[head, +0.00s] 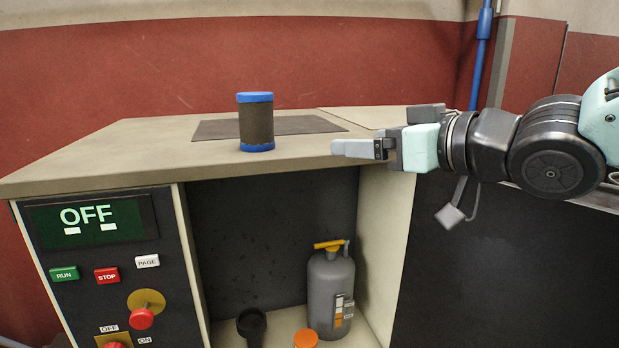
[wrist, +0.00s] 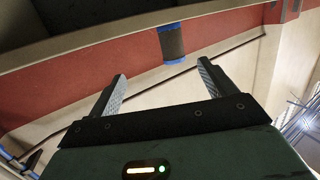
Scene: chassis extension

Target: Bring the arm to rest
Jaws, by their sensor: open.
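My gripper (head: 360,148) reaches in from the right in the head view, at about the height of the bench top and pointing left. In the wrist view my gripper (wrist: 162,83) has its two fingers apart with nothing between them. A dark brown cylinder with blue ends (head: 256,122) stands upright on the bench (head: 150,160), left of my gripper and apart from it. The cylinder also shows in the wrist view (wrist: 172,41), beyond the fingertips.
A dark flat mat (head: 290,125) lies on the bench around the cylinder. A control panel (head: 100,250) reading OFF is at front left. Below the bench, an open bay holds a grey sprayer bottle (head: 328,290), an orange cap (head: 305,338) and a black item (head: 251,325). A blue pipe (head: 481,50) runs up the red wall.

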